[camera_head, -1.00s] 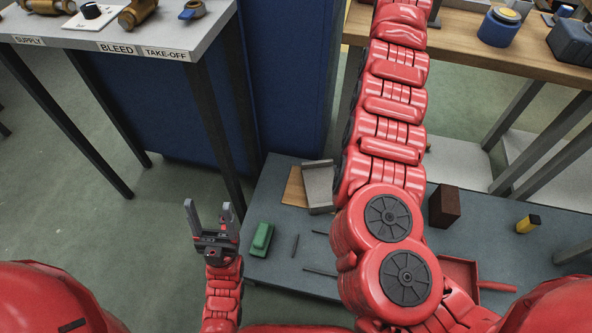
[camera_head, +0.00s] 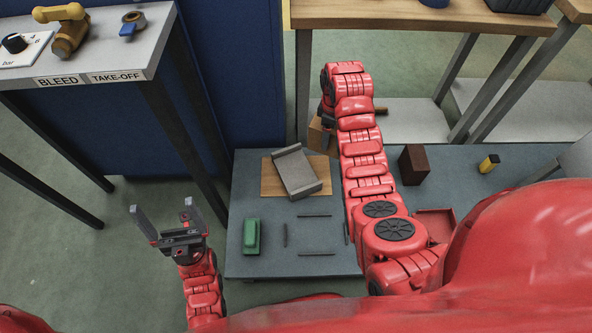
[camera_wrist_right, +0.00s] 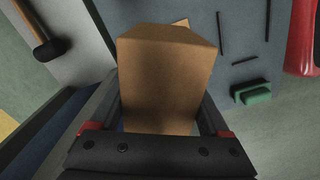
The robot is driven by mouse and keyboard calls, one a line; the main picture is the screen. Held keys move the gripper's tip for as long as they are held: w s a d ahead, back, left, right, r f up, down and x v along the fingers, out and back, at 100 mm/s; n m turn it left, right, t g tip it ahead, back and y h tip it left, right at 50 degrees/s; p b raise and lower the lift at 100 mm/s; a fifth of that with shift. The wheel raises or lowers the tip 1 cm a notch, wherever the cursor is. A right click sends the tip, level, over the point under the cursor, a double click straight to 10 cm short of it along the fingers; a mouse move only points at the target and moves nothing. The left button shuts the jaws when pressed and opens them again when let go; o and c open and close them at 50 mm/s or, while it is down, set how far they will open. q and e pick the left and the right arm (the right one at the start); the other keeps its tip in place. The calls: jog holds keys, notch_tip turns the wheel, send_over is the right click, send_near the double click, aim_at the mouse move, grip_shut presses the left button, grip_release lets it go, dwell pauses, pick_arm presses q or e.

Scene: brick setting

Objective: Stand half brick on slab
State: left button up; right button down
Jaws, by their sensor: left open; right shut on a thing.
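A grey slab (camera_head: 298,174) with a raised edge lies tilted across a wooden board (camera_head: 270,186) on the low dark table. My right gripper (camera_wrist_right: 163,112) is shut on a tan half brick (camera_wrist_right: 165,70), which fills the middle of the right wrist view. In the head view the half brick (camera_head: 317,138) shows partly behind my right arm, beyond and right of the slab and apart from it in the picture. Its height above the table is hard to tell. My left gripper (camera_head: 166,218) is open and empty, left of the table.
A green block-like tool (camera_head: 251,237) and several thin dark rods lie on the near table. A dark brown brick (camera_head: 414,165), a yellow-black item (camera_head: 489,164) and a red tray (camera_head: 437,226) are right of my arm. A mallet (camera_wrist_right: 45,48) lies on a pale surface.

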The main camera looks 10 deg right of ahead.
jog(key=s+a+f+n, duration=0.4)
jog(key=s+f+n, duration=0.1)
jog(key=s+f, duration=0.6)
jog(key=shift+w+a+f+b, duration=0.6)
jog(key=shift+w+a+b, duration=0.45)
jog(key=shift+w, duration=1.15)
jog(key=shift+w+a+f+b, duration=0.65)
jog(key=shift+w+a+b, duration=0.3)
jog(key=shift+w, duration=1.2)
jog(key=shift+w+a+f+b, duration=0.6)
jog(key=shift+w+a+b, duration=0.45)
jog(key=shift+w, duration=1.15)
jog(key=shift+d, duration=0.1)
jog(key=shift+f, duration=0.15)
grip_release()
